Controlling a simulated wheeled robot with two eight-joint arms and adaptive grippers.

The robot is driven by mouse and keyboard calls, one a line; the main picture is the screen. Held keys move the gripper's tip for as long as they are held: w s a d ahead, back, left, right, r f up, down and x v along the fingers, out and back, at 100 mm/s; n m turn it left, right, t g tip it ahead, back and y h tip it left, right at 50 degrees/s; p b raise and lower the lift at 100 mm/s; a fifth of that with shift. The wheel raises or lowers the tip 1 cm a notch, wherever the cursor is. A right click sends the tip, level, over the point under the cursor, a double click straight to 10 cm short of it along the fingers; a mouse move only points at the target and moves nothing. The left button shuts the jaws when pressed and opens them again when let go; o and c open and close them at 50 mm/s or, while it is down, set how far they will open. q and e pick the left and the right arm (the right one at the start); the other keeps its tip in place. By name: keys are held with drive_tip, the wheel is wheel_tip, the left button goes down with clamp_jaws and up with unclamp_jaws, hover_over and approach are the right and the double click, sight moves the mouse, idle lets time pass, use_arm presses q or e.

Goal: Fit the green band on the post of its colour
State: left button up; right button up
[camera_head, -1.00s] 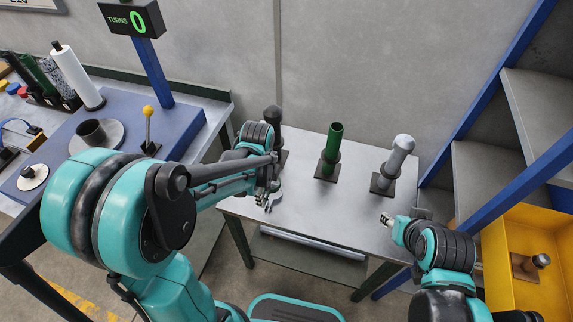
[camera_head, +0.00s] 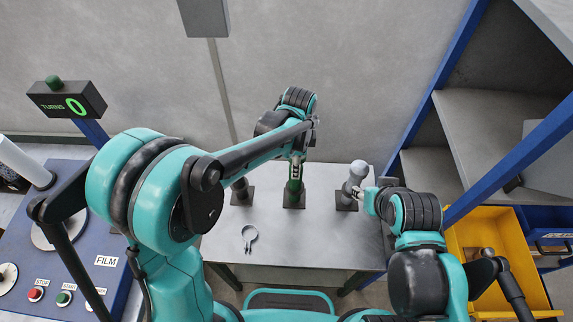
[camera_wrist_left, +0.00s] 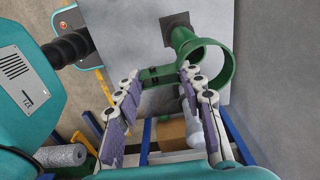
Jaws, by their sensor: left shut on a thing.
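The green post (camera_head: 294,196) stands upright on a square base in the middle of the table's back row. My left gripper (camera_head: 296,164) is above it and hides its top in the head view. In the left wrist view, my left gripper (camera_wrist_left: 163,105) is shut on the green band (camera_wrist_left: 233,65), whose open ring sticks out beyond the fingers. The ring overlaps the top of the green post (camera_wrist_left: 181,38) there, off to one side; I cannot tell its height above it. My right gripper (camera_head: 369,203) is beside the grey post; its finger gap is unclear.
A dark post (camera_head: 240,190) stands left of the green one and a grey post (camera_head: 354,181) right of it. A grey band (camera_head: 249,235) lies on the table (camera_head: 290,250) in front. A yellow bin (camera_head: 463,238) is at the right. The table's front middle is otherwise clear.

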use_arm(q)
drive_tip(key=shift+f+b, duration=0.3)
drive_tip(key=shift+f, duration=0.25)
wheel_tip(320, 180, down, 7)
drive_tip(key=s+b, duration=0.1)
drive_tip(key=b, duration=0.4)
drive_tip(key=shift+s, duration=0.4)
drive_tip(key=w+f+b, duration=0.1)
drive_tip(key=f, duration=0.1)
drive_tip(key=w+f+b, duration=0.1)
drive_tip(key=f, duration=0.1)
drive_tip(key=shift+w+f+b, duration=0.1)
drive_tip(key=shift+w+b, duration=0.1)
drive_tip(key=shift+b, duration=0.2)
clamp_jaws()
drive_tip(key=shift+s+f+b, duration=0.2)
drive_tip(key=shift+f+b, duration=0.7)
drive_tip(key=shift+f, duration=0.05)
drive_tip(key=shift+s+f+b, duration=0.2)
drive_tip(key=shift+f+b, duration=0.65)
drive_tip(key=shift+f, duration=0.15)
drive_tip(key=shift+s+f+b, duration=0.2)
drive_tip(key=shift+f+b, duration=0.7)
drive_tip(key=shift+f, duration=0.05)
use_arm(e)
wheel_tip(320, 180, down, 14)
drive_tip(key=s, duration=0.1)
drive_tip(key=shift+r, duration=0.15)
